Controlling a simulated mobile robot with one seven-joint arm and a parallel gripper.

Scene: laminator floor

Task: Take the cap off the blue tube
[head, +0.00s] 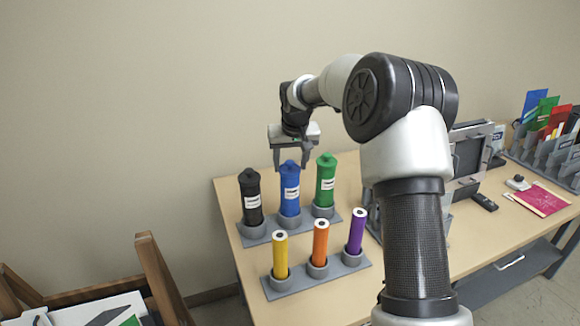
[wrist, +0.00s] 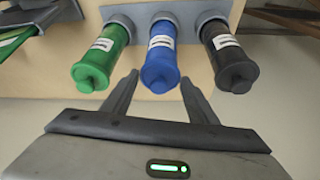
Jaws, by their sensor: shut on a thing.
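The blue tube (head: 290,195) stands upright in the middle holder of the rear grey rack (head: 256,240), with a white label on its side. Its blue cap (head: 289,164) is on top, with a small knob. The tube also shows in the wrist view (wrist: 160,57), where the cap (wrist: 159,82) faces me. My gripper (head: 291,167) is above the blue tube, pointing down. Its fingers lie on either side of the cap, shut on it; the exact contact is hard to see.
A black tube (head: 251,200) and a green tube (head: 325,182), both capped, stand close on either side. In front, another rack (head: 285,287) holds yellow (head: 280,258), orange (head: 320,243) and purple (head: 356,232) tubes. A wooden chair-like frame (head: 160,280) is at lower left.

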